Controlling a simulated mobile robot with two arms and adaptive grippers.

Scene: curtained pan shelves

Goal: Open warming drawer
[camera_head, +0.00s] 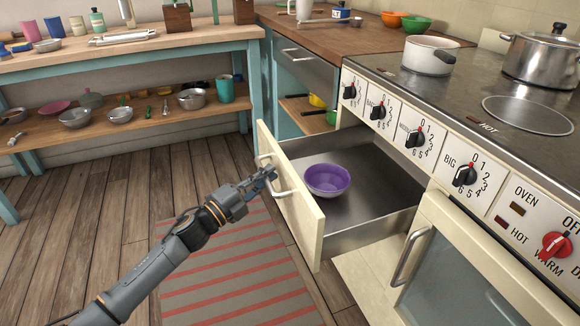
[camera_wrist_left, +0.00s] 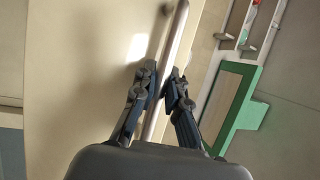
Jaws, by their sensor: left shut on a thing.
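The warming drawer (camera_head: 385,210) is pulled well out below the stove's knob panel. Its cream front (camera_head: 300,212) faces left, with a metal bar handle (camera_head: 282,187) on it. A purple bowl (camera_head: 327,180) sits inside the drawer near its front. My left gripper (camera_head: 268,174) is at the handle and shut on it. In the left wrist view, the two fingers (camera_wrist_left: 160,90) close around the handle (camera_wrist_left: 174,45), with the cream front behind it. My right gripper is not in view.
An oven door with its own handle (camera_head: 408,258) is below and right of the drawer. A striped rug (camera_head: 235,275) lies on the wooden floor. A shelf (camera_head: 150,125) with several pans and bowls stands at the left. A white pot (camera_head: 430,55) is on the stove.

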